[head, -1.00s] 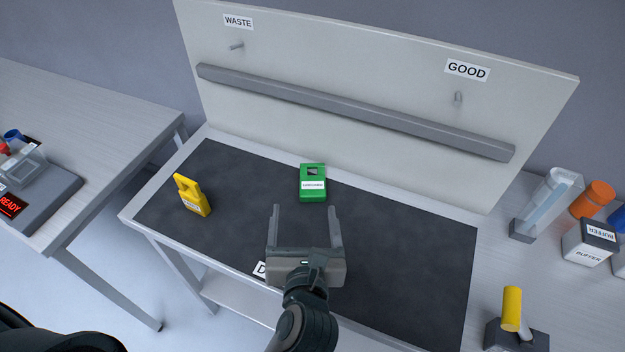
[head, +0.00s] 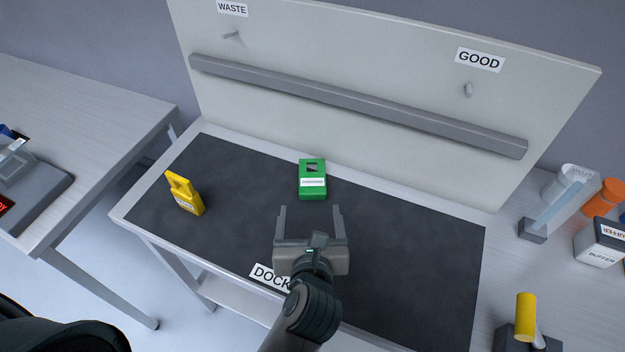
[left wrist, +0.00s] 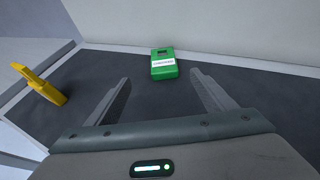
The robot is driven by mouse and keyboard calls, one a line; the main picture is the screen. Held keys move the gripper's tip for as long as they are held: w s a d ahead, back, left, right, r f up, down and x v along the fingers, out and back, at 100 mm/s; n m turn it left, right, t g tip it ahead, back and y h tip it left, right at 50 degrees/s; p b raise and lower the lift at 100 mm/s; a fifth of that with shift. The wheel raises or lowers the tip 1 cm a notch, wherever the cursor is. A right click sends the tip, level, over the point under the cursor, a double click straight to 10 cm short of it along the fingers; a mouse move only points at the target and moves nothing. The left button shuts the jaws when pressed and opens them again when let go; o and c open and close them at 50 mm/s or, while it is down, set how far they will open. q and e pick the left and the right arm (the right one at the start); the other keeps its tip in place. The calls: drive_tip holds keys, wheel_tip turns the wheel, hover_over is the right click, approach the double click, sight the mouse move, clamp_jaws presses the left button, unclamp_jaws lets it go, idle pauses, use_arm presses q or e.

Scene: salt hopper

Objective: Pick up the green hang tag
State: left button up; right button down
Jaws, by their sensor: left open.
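The green hang tag (head: 312,190) lies on the dark mat near its back edge, in the middle of the head view. It has a white label and a square hole at its far end. In the left wrist view the green tag (left wrist: 163,66) is ahead of the fingers, between their lines. My left gripper (head: 310,208) is open and empty, in front of the tag on the near side, apart from it. In the left wrist view its two fingers (left wrist: 160,84) are spread wide. My right gripper is not in view.
A yellow tag (head: 185,194) stands on the mat (head: 240,190) at left. Behind is a white board (head: 350,45) with a grey rail (head: 350,104) and pegs under WASTE and GOOD. Bottles (head: 598,242) and a yellow-handled item (head: 525,315) are at right. The mat's right side is clear.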

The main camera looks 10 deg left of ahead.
use_arm(q)
drive_tip(key=p, duration=0.3)
approach(313, 181)
drive_tip(key=w, duration=0.1)
drive_tip(key=w+a, duration=0.1)
drive_tip(key=w, duration=0.1)
drive_tip(key=shift+a+f, duration=0.2)
drive_tip(key=shift+a, duration=0.1)
drive_tip(key=shift+w+a+f, duration=0.1)
drive_tip(key=shift+w+f, duration=0.1)
drive_tip(key=shift+w+f+p, duration=0.2)
drive_tip(key=shift+w+p, duration=0.1)
drive_tip(key=shift+w, duration=0.1)
drive_tip(key=w+f, duration=0.1)
drive_tip(key=w+p, duration=0.1)
drive_tip(key=w, duration=0.1)
drive_tip(key=shift+f, duration=0.4)
drive_tip(key=shift+w+a+f+p, duration=0.1)
drive_tip(key=shift+w+f+p, duration=0.15)
drive_tip(key=shift+w+p, duration=0.1)
